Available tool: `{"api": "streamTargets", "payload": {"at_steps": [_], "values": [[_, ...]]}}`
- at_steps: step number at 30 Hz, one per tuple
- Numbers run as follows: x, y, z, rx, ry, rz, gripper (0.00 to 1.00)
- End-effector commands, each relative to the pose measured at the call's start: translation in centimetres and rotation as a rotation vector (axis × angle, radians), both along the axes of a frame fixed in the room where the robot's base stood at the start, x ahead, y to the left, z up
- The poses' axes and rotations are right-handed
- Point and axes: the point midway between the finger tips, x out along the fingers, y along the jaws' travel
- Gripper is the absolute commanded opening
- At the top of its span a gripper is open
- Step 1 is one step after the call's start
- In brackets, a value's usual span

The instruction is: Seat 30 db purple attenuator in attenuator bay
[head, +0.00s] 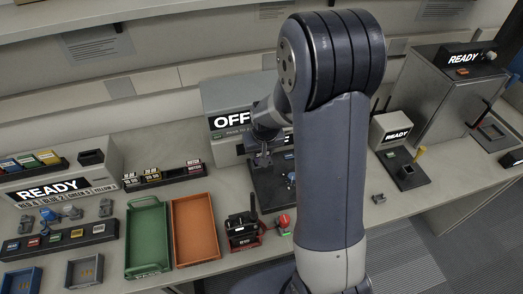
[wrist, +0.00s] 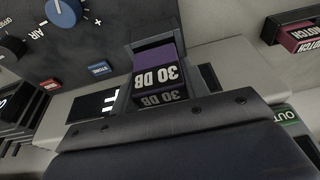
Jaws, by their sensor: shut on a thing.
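The 30 dB purple attenuator (wrist: 157,74) is a dark block with a purple top part and white "30 DB" lettering, in the middle of the wrist view. My gripper (head: 262,154) is shut on it, with grey jaws on both sides of the block. In the head view my gripper is in front of the grey "OFF" unit (head: 223,103), above a dark board (head: 268,192). The block is too small to make out there. My arm hides part of the unit and board. I cannot make out the attenuator bay in either view.
A rack (head: 165,180) of labelled blocks stands left of my gripper. A green tray (head: 147,235) and an orange tray (head: 196,228) lie nearer. A black device in a red stand (head: 242,232) is below the gripper. A blue knob (wrist: 64,12) shows in the wrist view.

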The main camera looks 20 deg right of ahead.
Motion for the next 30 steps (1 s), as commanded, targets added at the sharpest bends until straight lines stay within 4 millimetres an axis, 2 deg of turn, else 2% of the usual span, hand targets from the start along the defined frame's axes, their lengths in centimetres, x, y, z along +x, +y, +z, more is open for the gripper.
{"api": "streamTargets", "payload": {"at_steps": [19, 20, 27, 30], "values": [[0.0, 0.0, -1.8, 0.0, 0.0, 0.0, 0.16], [0.0, 0.0, -1.7, 0.0, 0.0, 0.0, 0.44], [0.0, 0.0, -1.7, 0.0, 0.0, 0.0, 0.64], [0.0, 0.0, -1.7, 0.0, 0.0, 0.0, 0.69]]}}
